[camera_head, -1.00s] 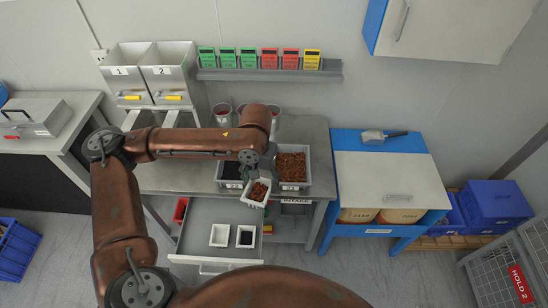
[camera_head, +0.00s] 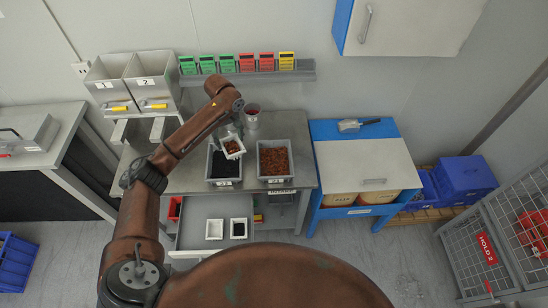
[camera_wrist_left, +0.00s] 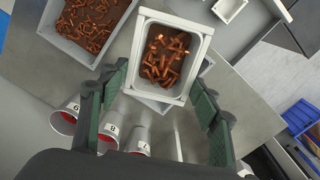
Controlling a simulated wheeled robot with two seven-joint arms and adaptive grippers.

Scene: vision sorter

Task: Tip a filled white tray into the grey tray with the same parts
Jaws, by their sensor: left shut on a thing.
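My left gripper (camera_head: 234,132) is shut on a small white tray (camera_head: 240,155) of copper-brown parts, held in the air over the back of the grey tray with black parts (camera_head: 223,184). The grey tray with copper-brown parts (camera_head: 276,183) stands on the bench just to the right. In the left wrist view the white tray (camera_wrist_left: 162,96) sits between the fingers (camera_wrist_left: 158,88), parts still inside. The copper grey tray (camera_wrist_left: 60,42) shows at upper left. Two more white trays lie in the open drawer: one looks empty (camera_head: 214,237), one holds black contents (camera_head: 239,238). My right gripper is out of view.
A cup (camera_head: 251,112) stands behind the trays; several red-lined cups (camera_wrist_left: 110,132) show in the wrist view. Numbered bins (camera_head: 128,85) stand at back left. A blue-framed cabinet with a scoop (camera_head: 350,125) is right of the bench.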

